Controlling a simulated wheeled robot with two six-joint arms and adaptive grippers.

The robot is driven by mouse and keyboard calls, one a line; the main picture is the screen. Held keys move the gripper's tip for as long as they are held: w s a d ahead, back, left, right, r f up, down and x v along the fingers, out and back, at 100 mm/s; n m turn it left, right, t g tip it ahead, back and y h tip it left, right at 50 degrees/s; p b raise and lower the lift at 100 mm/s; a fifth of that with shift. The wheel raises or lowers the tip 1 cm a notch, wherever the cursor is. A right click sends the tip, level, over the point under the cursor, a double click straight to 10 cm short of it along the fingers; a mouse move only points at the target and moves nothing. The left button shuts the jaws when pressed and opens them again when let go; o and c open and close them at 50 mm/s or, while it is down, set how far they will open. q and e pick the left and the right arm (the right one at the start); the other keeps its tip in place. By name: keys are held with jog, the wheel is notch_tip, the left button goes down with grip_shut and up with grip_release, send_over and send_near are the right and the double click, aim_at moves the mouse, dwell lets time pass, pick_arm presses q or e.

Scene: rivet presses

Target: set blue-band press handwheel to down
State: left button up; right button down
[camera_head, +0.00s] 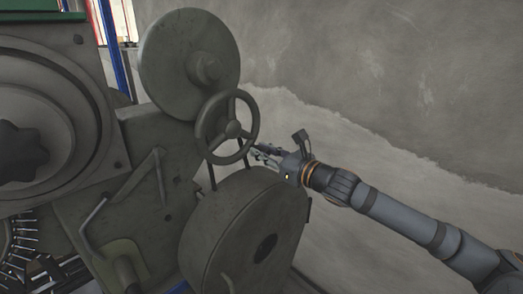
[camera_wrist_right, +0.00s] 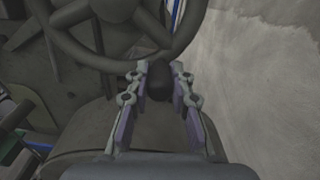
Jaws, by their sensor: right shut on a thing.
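My right gripper (camera_head: 263,153) comes in from the right at the wheel's lower right edge. In the right wrist view its fingers (camera_wrist_right: 160,75) sit on both sides of a dark knob (camera_wrist_right: 159,90) at the lower rim and are shut on it. A small blue patch (camera_head: 180,287) shows low on the press. My left gripper is out of view.
A large disc (camera_head: 185,60) stands behind the wheel, and a thick drum (camera_head: 230,235) lies below it. Another big machine part with a black star knob (camera_head: 25,152) is at left. A rough grey wall (camera_head: 350,60) is behind; the floor at right looks clear.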

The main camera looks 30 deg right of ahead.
jog(key=shift+d, duration=0.1)
dwell(0.4)
jog(key=c, duration=1.2)
grip_release()
jog(key=shift+o, duration=0.2)
jog(key=shift+r, duration=0.15)
send_near(251, 111)
jog(key=x, duration=0.5)
jog(key=shift+w, duration=0.2)
